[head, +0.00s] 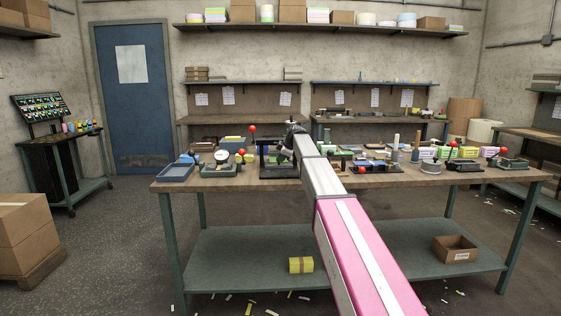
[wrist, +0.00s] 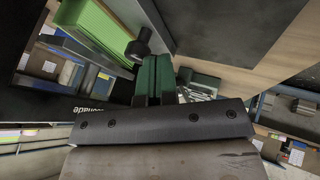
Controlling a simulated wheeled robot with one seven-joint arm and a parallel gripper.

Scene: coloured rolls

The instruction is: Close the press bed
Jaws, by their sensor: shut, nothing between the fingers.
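A dark press (head: 268,158) stands on the workbench in the head view, just left of my arm's far end. My arm covers part of it, and I cannot tell from there how far its bed is out. In the wrist view, my gripper's (wrist: 157,62) two dark green fingers are together with nothing between them. A black knob (wrist: 139,47) is close beside the fingertips on the left; I cannot tell whether they touch. A bright green ridged stack (wrist: 100,28) lies beyond the knob, within dark parts. The bed itself is not clear in this view.
The workbench (head: 215,185) is crowded: a blue tray (head: 176,172) and a dial gauge device (head: 221,160) at left, small tools and coloured boxes at right. Floor at left is mostly clear.

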